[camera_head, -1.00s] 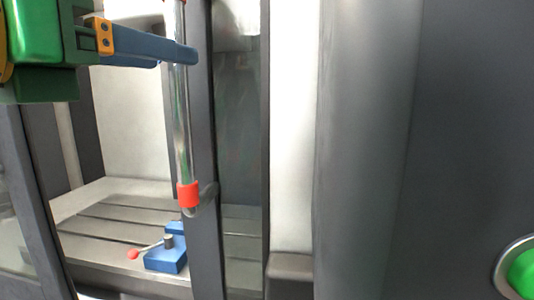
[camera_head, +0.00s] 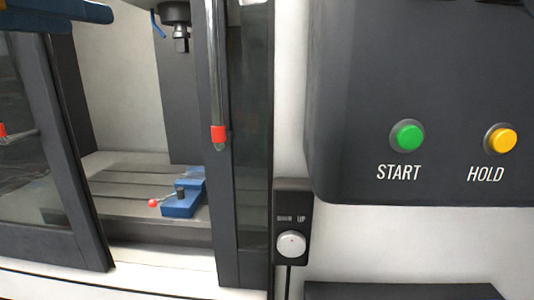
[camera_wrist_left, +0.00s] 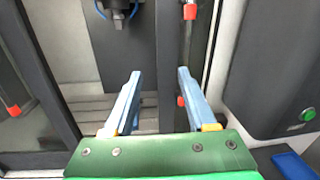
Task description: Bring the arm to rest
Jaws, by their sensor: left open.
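My left gripper (camera_head: 108,13) shows only by its blue fingers at the top left edge of the head view. In the left wrist view its two blue fingers (camera_wrist_left: 160,74) are spread apart with nothing held between them. The door's shiny vertical handle bar (camera_head: 216,75), with a red end, stands to the right of the fingers in the head view and clear of them. It also shows beyond the fingers in the left wrist view (camera_wrist_left: 188,40). My right gripper is not in view.
The machine's opening shows a slotted bed (camera_head: 125,192), a blue vise (camera_head: 183,198) with a red-knobbed lever, and a spindle (camera_head: 180,38). A dark panel with a green START button (camera_head: 407,136) and yellow HOLD button (camera_head: 501,140) is at right. A knob box (camera_head: 291,242) hangs below.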

